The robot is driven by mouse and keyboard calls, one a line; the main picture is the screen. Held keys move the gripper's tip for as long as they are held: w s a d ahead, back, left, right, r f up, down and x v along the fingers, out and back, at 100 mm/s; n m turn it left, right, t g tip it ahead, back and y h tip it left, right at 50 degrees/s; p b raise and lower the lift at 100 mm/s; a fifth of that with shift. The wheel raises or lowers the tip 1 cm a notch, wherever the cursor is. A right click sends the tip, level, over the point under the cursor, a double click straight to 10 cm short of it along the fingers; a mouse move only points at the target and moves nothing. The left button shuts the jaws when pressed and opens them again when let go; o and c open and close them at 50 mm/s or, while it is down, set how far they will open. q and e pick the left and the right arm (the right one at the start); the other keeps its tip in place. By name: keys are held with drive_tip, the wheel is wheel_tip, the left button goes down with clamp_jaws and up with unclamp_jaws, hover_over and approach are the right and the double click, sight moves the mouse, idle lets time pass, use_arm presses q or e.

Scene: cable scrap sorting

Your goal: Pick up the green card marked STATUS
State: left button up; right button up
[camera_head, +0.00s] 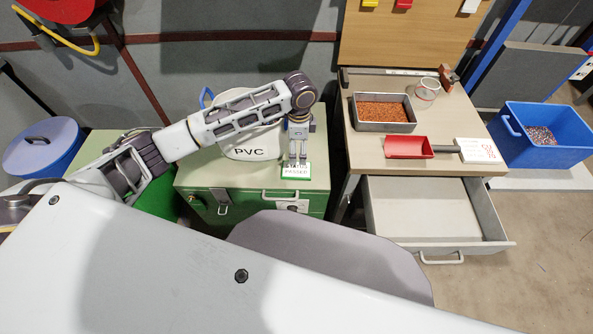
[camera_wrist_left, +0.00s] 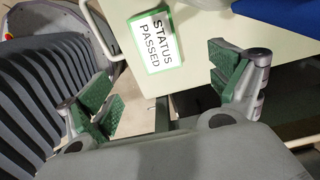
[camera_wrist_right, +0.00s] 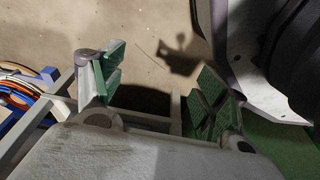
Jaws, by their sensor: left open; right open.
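The STATUS card (camera_head: 296,171) is white with a green border and reads STATUS PASSED. It lies flat near the front edge of the green cabinet's pale top. It also shows in the left wrist view (camera_wrist_left: 155,40), beyond and between the fingers. My left gripper (camera_head: 298,161) is right above the card in the head view, pointing down, open and empty. Its spread green-padded fingers show in the left wrist view (camera_wrist_left: 165,90). My right gripper (camera_wrist_right: 155,95) is open and empty over the floor, seen only in the right wrist view.
A white PVC container (camera_head: 243,152) stands beside the card on the green cabinet (camera_head: 225,180). To the right, a workbench (camera_head: 440,115) holds a metal tray (camera_head: 384,127), a red scoop (camera_head: 408,147) and a paper, with an open drawer (camera_head: 435,215) below. A blue bin (camera_head: 545,155) stands farther right.

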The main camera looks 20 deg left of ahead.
use_arm(q)
hover_over(298, 168)
wheel_tip(298, 168, down, 4)
drive_tip(key=shift+d+f+b, duration=0.1)
drive_tip(key=shift+f+b, duration=0.1)
drive_tip(key=shift+b, duration=0.2)
drive_tip(key=shift+f, duration=0.95)
use_arm(e)
drive_tip(key=r, duration=0.1)
drive_tip(key=w+a+r, duration=0.1)
drive_tip(key=r, duration=0.1)
drive_tip(key=shift+w+a+r, duration=0.2)
drive_tip(key=shift+w+a, duration=0.05)
drive_tip(key=shift+a, duration=0.05)
drive_tip(key=shift+s, duration=0.1)
